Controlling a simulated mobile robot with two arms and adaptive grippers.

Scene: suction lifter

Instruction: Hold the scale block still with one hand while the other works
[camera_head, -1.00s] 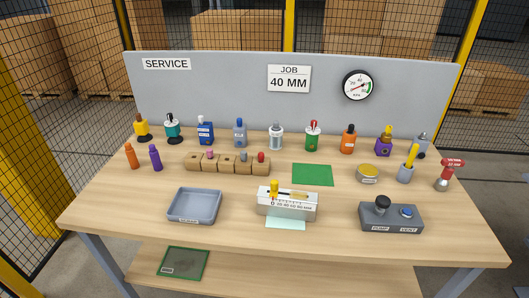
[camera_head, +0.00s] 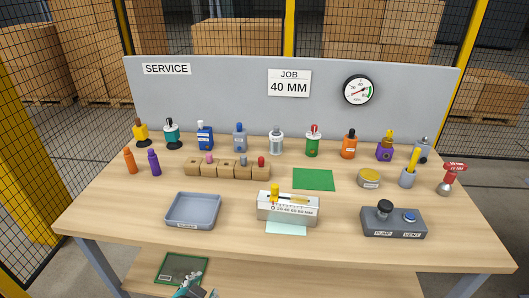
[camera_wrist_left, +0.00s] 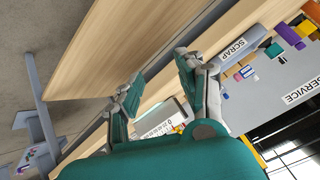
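The scale block (camera_head: 288,209) is a pale block with a millimetre scale on its front and a yellow knob (camera_head: 274,191) near the left end of its top. It stands at the table's front middle, on a pale mint sheet (camera_head: 286,228). My left gripper (camera_head: 192,286) shows at the bottom edge, below and in front of the table, well apart from the block. In the left wrist view its teal fingers (camera_wrist_left: 158,68) are spread with nothing between the tips. Part of the scale block (camera_wrist_left: 160,122) shows behind them. My right gripper is in neither view.
A grey scrap tray (camera_head: 193,210) lies left of the block, and a pump and vent box (camera_head: 393,222) right. Behind are a wooden holder (camera_head: 227,168), a green mat (camera_head: 313,180) and several bottles. The sign reads JOB 40 MM (camera_head: 289,83). A green-edged panel (camera_head: 181,267) lies on the lower shelf.

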